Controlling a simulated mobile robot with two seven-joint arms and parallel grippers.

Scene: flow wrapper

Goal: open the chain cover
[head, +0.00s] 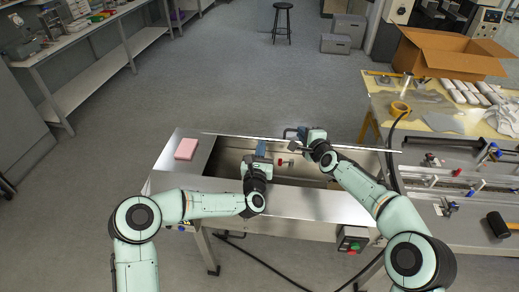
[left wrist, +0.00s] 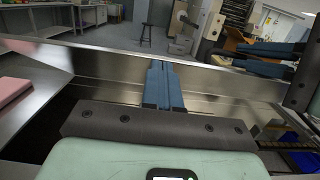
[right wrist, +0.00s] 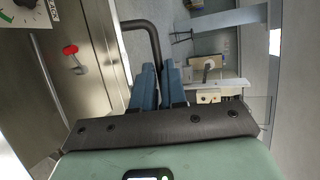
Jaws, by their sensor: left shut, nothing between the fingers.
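The chain cover (head: 235,138) stands raised along the back of the machine, seen nearly edge-on as a long thin strip. In the left wrist view its metal inner face (left wrist: 105,62) spans the picture. A dark bent handle (right wrist: 150,30) is on its far side. My right gripper (head: 296,132) reaches over the strip, and its blue fingers (right wrist: 159,75) close around the handle; the exact contact is partly hidden. My left gripper (head: 261,150) is shut and empty over the open bay, its fingertips (left wrist: 159,64) in front of the inner face.
The open bay (head: 228,160) lies below, with a red knob (head: 280,162) inside. A pink block (head: 186,148) rests on the left deck. A control box (head: 353,238) hangs at the front.

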